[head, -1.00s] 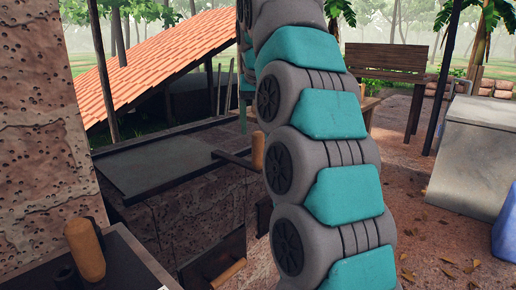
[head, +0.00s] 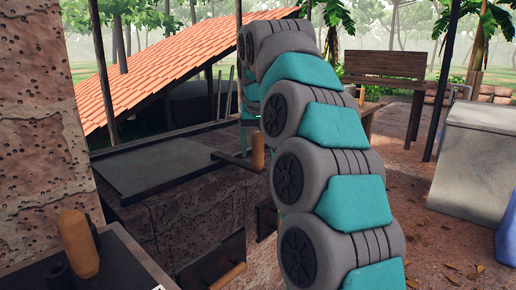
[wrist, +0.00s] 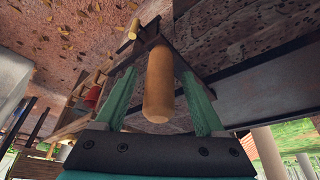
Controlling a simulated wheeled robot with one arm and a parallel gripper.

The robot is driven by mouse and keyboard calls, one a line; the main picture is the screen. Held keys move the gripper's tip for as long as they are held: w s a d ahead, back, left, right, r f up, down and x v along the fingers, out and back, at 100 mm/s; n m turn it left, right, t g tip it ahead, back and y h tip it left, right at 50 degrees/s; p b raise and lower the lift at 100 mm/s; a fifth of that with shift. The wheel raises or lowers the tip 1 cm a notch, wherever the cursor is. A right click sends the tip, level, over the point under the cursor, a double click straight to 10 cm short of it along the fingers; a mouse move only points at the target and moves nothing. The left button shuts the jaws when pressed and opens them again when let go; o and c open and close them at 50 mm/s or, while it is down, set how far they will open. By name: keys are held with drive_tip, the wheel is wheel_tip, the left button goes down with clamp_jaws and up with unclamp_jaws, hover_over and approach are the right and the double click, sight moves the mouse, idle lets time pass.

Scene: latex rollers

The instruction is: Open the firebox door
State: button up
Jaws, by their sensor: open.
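The dark metal firebox door (head: 213,262) appears low on the front of the stone stove, with a light wooden handle (head: 229,276) at its lower edge. Another wooden handle (head: 257,152) stands upright at the end of a dark bar near the stove top. In the wrist view, my gripper (wrist: 160,76) is open, its teal fingers on either side of a wooden handle (wrist: 158,95), with gaps showing. A smaller, lighter wooden handle (wrist: 133,29) lies beyond the fingertips. In the head view my arm hides most of the gripper.
The stove's dark top plate (head: 155,166) lies left of my arm. A brick column (head: 40,120) and a wooden knob (head: 78,243) stand at the near left. A grey block (head: 475,160) stands at right, with a wooden bench (head: 385,68) behind. Leaf-strewn ground between is open.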

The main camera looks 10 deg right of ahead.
clamp_jaws()
idle(0.5)
idle(0.9)
